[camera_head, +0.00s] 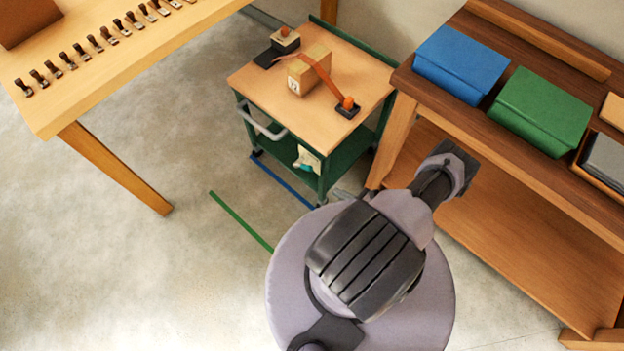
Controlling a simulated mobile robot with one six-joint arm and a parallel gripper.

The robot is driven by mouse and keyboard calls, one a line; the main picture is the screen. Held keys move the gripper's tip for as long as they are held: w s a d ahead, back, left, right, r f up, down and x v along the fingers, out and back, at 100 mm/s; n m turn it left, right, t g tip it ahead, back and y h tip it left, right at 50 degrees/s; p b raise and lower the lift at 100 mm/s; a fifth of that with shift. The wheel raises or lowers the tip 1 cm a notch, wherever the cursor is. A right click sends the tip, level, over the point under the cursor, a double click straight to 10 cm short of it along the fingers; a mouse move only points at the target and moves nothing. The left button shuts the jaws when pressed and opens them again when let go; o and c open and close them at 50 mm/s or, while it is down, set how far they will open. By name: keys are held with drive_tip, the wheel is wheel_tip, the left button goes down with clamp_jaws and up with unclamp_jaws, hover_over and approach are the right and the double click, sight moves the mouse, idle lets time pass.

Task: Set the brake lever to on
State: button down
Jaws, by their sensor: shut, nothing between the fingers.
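A small cart (245,82) with a wooden top and green frame stands in the upper middle. I cannot make out for certain which part is the brake lever. An orange knob on a dark base (347,105) sits near the front right of the cart top. A grey piece (345,194) shows low by the cart's near corner, partly behind my body; I cannot tell what it is. The dark end of my arm, with my gripper (453,165), is right of the cart, over the brown bench's lower shelf. Its fingers are hidden or too small to see.
A wooden block (309,70) with an orange strap and a dark-based stamp (284,40) stand on the cart. A grey handle (264,128) projects from its left side. The brown bench (450,112) crowds the right. Floor (130,260) is clear at left.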

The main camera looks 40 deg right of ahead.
sight(310, 167)
drive_tip(key=w+f+b, duration=0.1)
drive_tip(key=w+b, duration=0.2)
drive_tip(key=w, duration=0.8)
drive_tip(key=shift+w+a+b, duration=0.25)
drive_tip(key=shift+w+b, duration=0.05)
drive_tip(key=shift+w, duration=0.1)
drive_tip(key=r+g+p, duration=0.1)
drive_tip(key=p, duration=0.1)
drive_tip(key=w+r+g+p, duration=0.1)
drive_tip(key=g+p, duration=0.1)
drive_tip(key=p, duration=0.1)
drive_tip(key=shift+a+r, duration=0.1)
drive_tip(key=shift+r, duration=0.3)
drive_tip(key=shift+w+r, duration=0.25)
drive_tip(key=shift+w, duration=0.3)
drive_tip(key=shift+f, duration=0.1)
